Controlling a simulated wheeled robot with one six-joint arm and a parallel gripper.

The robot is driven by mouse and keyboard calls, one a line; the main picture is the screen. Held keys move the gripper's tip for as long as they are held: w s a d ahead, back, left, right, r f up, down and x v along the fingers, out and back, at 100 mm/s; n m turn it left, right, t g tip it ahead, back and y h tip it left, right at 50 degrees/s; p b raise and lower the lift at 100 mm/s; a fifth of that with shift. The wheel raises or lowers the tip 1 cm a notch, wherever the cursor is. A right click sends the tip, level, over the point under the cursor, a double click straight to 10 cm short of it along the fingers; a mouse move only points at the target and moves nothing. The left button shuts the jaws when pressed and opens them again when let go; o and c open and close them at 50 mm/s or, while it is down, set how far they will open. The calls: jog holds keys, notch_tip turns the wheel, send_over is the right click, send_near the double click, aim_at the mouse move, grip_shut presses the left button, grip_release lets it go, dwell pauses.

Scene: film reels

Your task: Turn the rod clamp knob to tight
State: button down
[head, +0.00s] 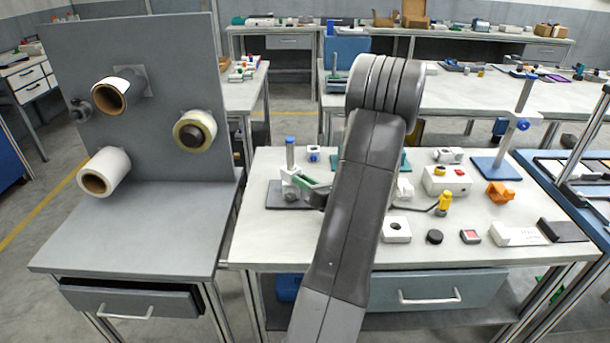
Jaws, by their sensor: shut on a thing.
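A metal rod (513,130) stands upright on a blue base plate (484,168) on the right side of the white bench. A clamp with a blue knob (523,124) sits partway up this rod. The knob's tightness cannot be told from here. My dark grey arm rises through the middle of the view and bends away at the elbow. My gripper is hidden behind the arm, so its jaws and anything in them do not show.
A shorter blue-topped post (290,154) stands left of my arm, by a green part (311,184). A white box with buttons (446,180), an orange part (501,194) and a yellow-topped part (445,201) lie right. A grey panel (145,105) carries film rolls.

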jog(key=shift+m+p, duration=0.6)
jog(key=shift+m, duration=0.2)
jog(key=c, duration=1.5)
grip_release()
jog(key=b+v, duration=0.1)
jog(key=v, duration=1.3)
